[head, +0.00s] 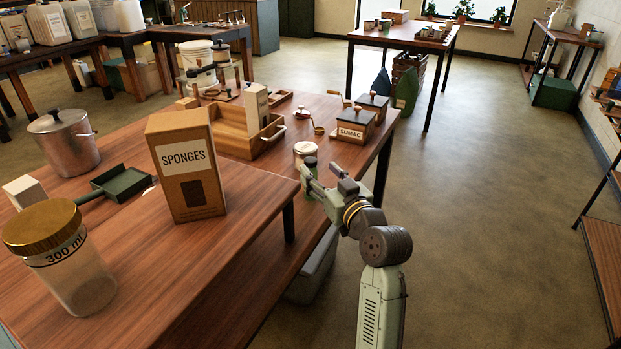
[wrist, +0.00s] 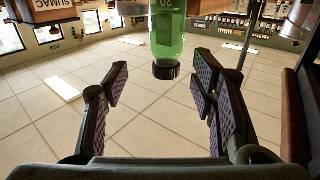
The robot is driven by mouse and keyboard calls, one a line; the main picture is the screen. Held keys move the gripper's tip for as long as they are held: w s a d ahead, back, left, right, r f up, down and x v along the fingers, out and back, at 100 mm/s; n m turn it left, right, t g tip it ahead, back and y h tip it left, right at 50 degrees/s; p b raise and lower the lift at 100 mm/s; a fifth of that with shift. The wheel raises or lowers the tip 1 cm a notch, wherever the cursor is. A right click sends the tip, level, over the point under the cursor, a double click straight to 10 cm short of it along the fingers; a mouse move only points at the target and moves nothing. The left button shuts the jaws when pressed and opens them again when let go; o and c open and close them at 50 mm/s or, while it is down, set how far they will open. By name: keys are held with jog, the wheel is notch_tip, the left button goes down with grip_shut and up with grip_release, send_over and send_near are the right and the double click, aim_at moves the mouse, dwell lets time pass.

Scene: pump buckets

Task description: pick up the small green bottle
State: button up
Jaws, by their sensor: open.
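The small green bottle (head: 310,175), with a dark cap, stands upright on the wooden table near its right edge. In the wrist view the scene looks upside down, and the green bottle (wrist: 168,35) shows at top centre with its black cap pointing down. My gripper (head: 313,184) is beside the bottle and partly covers it in the head view. In the wrist view my gripper (wrist: 162,82) has its fingers wide apart, with nothing between the pads. The bottle lies just beyond the fingertips, in line with the gap. Its base is cut off there.
A pale-lidded jar (head: 305,150) stands close behind the bottle. The SUMAC box (head: 352,133) and a wooden tray (head: 236,138) are farther back. A tall SPONGES box (head: 187,165) is to the left. The floor right of the table is clear.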

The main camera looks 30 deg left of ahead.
aim_at(313, 168)
jog(key=p+x, duration=0.1)
jog(key=x, duration=0.3)
jog(key=shift+s+a+r+p, duration=0.1)
jog(key=shift+s+a+p, duration=0.1)
jog(key=shift+s+p, duration=0.15)
jog(key=shift+w+a, duration=0.25)
jog(key=shift+a, duration=0.05)
grip_shut()
